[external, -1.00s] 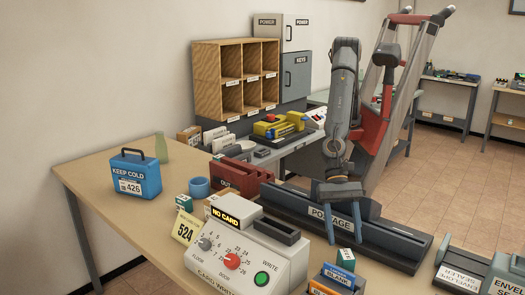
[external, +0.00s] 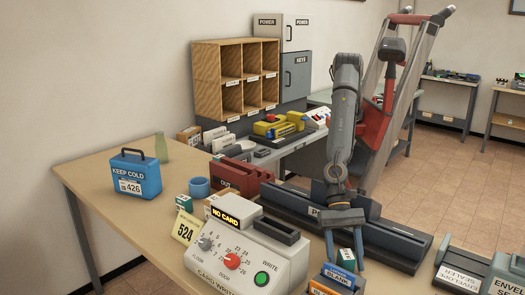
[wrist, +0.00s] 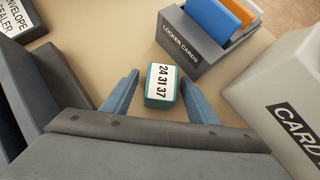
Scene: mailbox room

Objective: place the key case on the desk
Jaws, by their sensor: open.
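A small teal box with a white label reading 24 31 37, probably the key case (external: 345,256), stands on the desk (external: 100,175) between the card writer and the postage machine. It also shows in the wrist view (wrist: 161,86). My gripper (external: 344,250) is open and low around the box. In the wrist view, its blue fingers (wrist: 160,92) stand on either side of the box, with a gap at each side. I cannot tell how high the fingertips are above the desk.
The postage machine (external: 395,240) is close on the right.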

